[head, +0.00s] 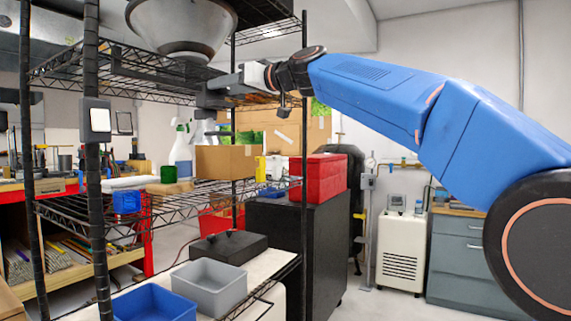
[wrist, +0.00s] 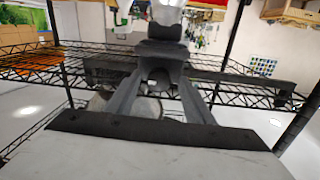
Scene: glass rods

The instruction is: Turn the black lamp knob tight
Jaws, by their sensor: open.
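The lamp (head: 185,28) is a large grey dome at the top left of the head view, by the upper wire shelf. I cannot clearly make out its black knob in the head view. My gripper (head: 212,93) is just below the lamp's right side, at the end of my blue arm. In the wrist view, my gripper (wrist: 162,75) has its two grey fingers apart, with a rounded grey-dark shape between them. A dark block stands at the fingertips; I cannot tell whether it is the knob, or whether anything touches.
The wire shelf (head: 150,65) and its black posts stand close around my gripper. Below are a cardboard box (head: 226,161), spray bottles (head: 181,148), a red box (head: 319,177), a grey bin (head: 208,287) and a blue bin (head: 153,305). The floor at right is clear.

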